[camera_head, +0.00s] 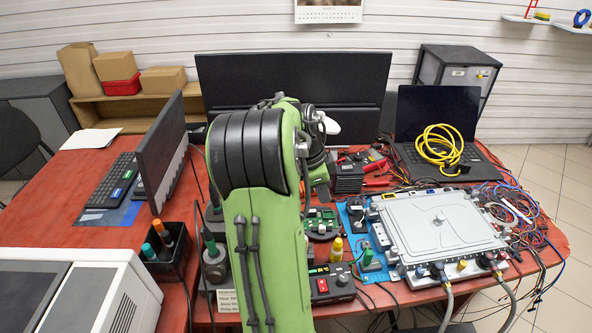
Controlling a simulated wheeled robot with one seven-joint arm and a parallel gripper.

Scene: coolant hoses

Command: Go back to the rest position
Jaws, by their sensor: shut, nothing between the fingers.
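My green arm with black bands rises through the middle of the head view and bends away from me. Its far end is hidden behind its own links, and I see no fingertips. A flat grey metal unit (440,222) lies on the right part of the red table. Two grey hoses, a left one (447,305) and a right one (511,300), meet its front edge near a blue fitting (438,268) and a red-marked fitting (497,257). I cannot tell how firmly they are seated.
A laptop (440,112) with a coiled yellow cable (438,147) stands behind the unit. Loose wires (520,215) crowd its right side. A monitor (161,150), a pen box (168,254) and a white device (85,290) are left of my arm.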

